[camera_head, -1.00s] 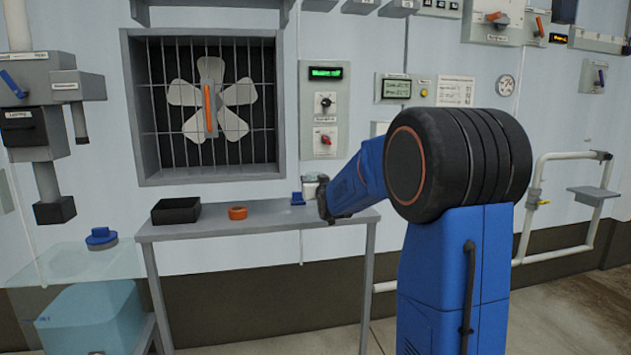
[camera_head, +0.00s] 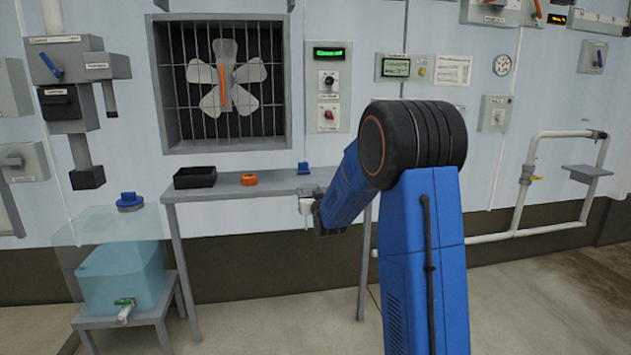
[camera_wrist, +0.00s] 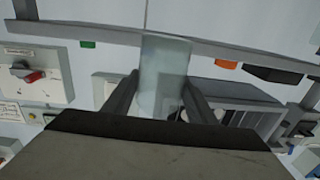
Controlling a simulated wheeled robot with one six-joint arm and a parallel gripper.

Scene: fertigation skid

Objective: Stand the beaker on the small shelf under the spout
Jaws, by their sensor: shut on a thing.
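My gripper (camera_head: 312,208) is shut on a beaker (camera_head: 306,205), held just in front of the table's right part. In the wrist view the beaker (camera_wrist: 164,78) is clear and pale, between the two fingers (camera_wrist: 160,98). In the head view it is small and partly hidden by my gripper. A small grey shelf (camera_head: 592,171) sticks out at the far right, by a white pipe loop (camera_head: 555,135) with a dark fitting at its top right. The shelf is well apart from my gripper and looks empty. I cannot clearly make out a spout there.
A narrow grey table (camera_head: 240,190) holds a black tray (camera_head: 195,177), an orange ring (camera_head: 249,179) and a blue item (camera_head: 303,168). A clear tank (camera_head: 120,270) with a tap stands at the left. Floor at the right (camera_head: 530,290) is clear.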

